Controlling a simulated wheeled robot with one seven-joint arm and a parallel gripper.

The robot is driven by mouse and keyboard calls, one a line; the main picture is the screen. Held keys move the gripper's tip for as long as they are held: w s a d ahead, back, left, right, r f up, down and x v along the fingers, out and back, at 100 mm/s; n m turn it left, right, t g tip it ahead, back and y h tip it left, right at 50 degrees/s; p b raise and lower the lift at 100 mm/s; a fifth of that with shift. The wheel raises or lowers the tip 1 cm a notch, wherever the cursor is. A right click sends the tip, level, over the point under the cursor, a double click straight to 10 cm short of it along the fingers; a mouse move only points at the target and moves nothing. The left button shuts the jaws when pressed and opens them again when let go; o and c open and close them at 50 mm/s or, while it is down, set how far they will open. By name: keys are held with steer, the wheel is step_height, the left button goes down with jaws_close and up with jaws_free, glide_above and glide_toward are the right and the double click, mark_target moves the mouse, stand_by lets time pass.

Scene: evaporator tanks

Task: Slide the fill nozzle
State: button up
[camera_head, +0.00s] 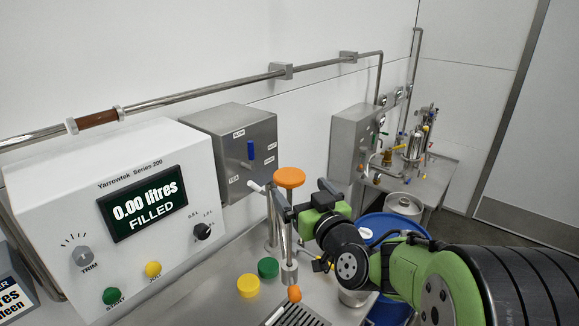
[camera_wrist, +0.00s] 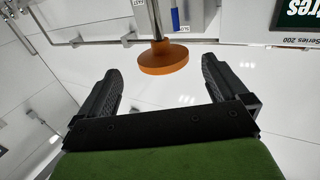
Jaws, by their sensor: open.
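The fill nozzle appears to be the upright metal tube (camera_head: 289,240) in front of the white filler unit. An orange round knob (camera_head: 289,178) tops it, and a small orange tip (camera_head: 294,293) shows at its foot. In the wrist view the orange knob (camera_wrist: 163,58) is beyond the fingertips, roughly centred between them. My gripper (camera_head: 303,203) is beside the tube at the right, just below knob height, and hides part of it. In the wrist view my gripper (camera_wrist: 160,70) is open with nothing between its fingers.
The filler unit (camera_head: 160,250) reads 0.00 litres filled. A grey box with a blue handle (camera_head: 225,150) stands behind. Yellow (camera_head: 248,286) and green (camera_head: 268,267) caps lie on the bench. A drip grate (camera_head: 297,316) is in front; a blue drum (camera_head: 385,226) stands right.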

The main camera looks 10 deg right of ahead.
steer(key=p, duration=0.2)
glide_above(290, 236)
steer(key=shift+s+r, duration=0.3)
steer(key=shift+r, duration=0.05)
steer(key=shift+w+f+p, duration=0.2)
steer(key=shift+w+p, duration=0.1)
steer(key=shift+w, duration=0.25)
steer(key=shift+s, duration=0.1)
steer(key=shift+c, duration=0.8)
steer(key=c, duration=1.3)
step_height(290, 236, down, 17)
steer(key=b, duration=2.1)
steer(key=shift+b, duration=0.35)
steer(key=shift+c, duration=0.2)
steer(key=shift+r, duration=0.1)
steer(key=o, duration=1.5)
steer(key=s+d+b, duration=0.2)
steer(key=s+b, duration=0.1)
steer(key=s, duration=1.2)
steer(key=shift+s+d+b, duration=0.25)
steer(key=shift+s+b, duration=0.05)
steer(key=shift+b, duration=0.1)
